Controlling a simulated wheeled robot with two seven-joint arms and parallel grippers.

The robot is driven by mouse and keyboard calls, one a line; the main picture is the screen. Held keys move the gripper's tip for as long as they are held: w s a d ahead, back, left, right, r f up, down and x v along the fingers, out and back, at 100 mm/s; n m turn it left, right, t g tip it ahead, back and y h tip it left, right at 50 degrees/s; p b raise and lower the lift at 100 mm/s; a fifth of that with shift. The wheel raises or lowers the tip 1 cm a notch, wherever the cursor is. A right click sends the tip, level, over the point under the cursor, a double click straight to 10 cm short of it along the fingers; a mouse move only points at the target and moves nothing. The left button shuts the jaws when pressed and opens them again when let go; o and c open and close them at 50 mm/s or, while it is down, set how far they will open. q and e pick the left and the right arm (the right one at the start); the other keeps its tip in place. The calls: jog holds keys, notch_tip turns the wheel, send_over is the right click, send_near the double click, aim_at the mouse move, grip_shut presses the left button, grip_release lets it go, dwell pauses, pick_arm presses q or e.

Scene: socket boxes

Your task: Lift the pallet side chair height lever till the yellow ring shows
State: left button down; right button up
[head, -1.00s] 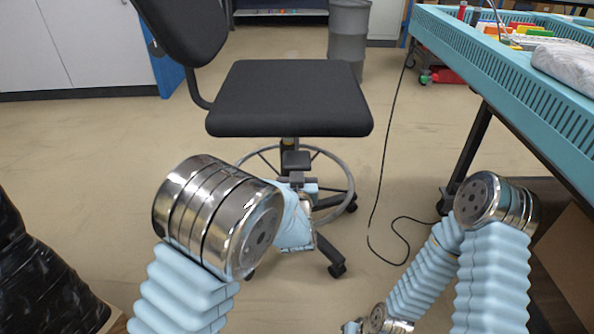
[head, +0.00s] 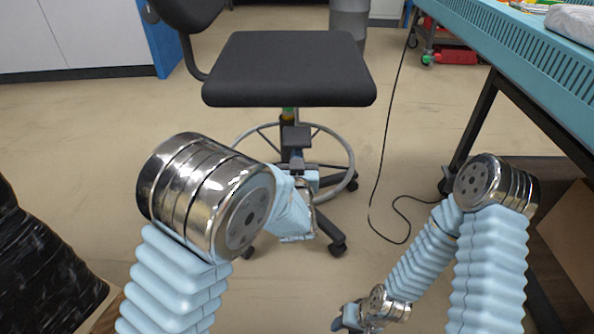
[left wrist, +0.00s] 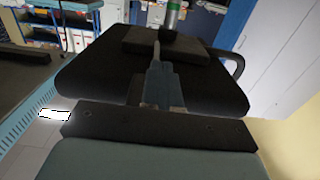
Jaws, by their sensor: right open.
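The black chair seat (head: 290,70) stands ahead on its central column. My left gripper (head: 300,178) is under the seat's front, partly hidden by my own wrist and a dark block. In the left wrist view, the seat's underside (left wrist: 105,80) fills the middle. A thin grey lever (left wrist: 157,48) runs from beneath the seat into my left gripper (left wrist: 158,75), whose fingers are close together around it. My right gripper (head: 345,320) is low at the bottom edge, open and away from the chair.
A light blue workbench (head: 520,60) stands on the right with dark legs. A black cable (head: 383,160) lies on the floor between chair and bench. A grey bin (head: 349,22) is behind the chair. A black-wrapped pallet load (head: 40,265) is at lower left.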

pick_arm(q)
jog(key=s, duration=1)
jog(key=shift+b, duration=0.35)
jog(key=s+a+f+g+p, duration=0.1)
jog(key=a+f+g+p, duration=0.15)
jog(key=f, duration=0.35)
jog(key=s+a+f+g+h+p, duration=0.1)
jog(key=a+f+g+p, duration=0.1)
jog(key=a+f+g, duration=0.3)
jog(key=s+a+f+g+p, duration=0.2)
jog(key=f, duration=0.6)
jog(key=s+a+f+n+g+h+p, duration=0.1)
jog(key=s+f+g, duration=0.2)
jog(key=s, duration=0.4)
jog(key=s+a+f+g+h+p, duration=0.1)
jog(key=s+f+g+h+p, duration=0.1)
jog(key=s, duration=0.6)
jog(key=f+g, duration=0.1)
jog(key=g, duration=0.1)
jog(key=shift+f+n+g, duration=0.3)
jog(key=shift+n+g, duration=0.05)
jog(key=shift+n, duration=0.05)
jog(key=shift+w+a, duration=0.1)
dwell(0.3)
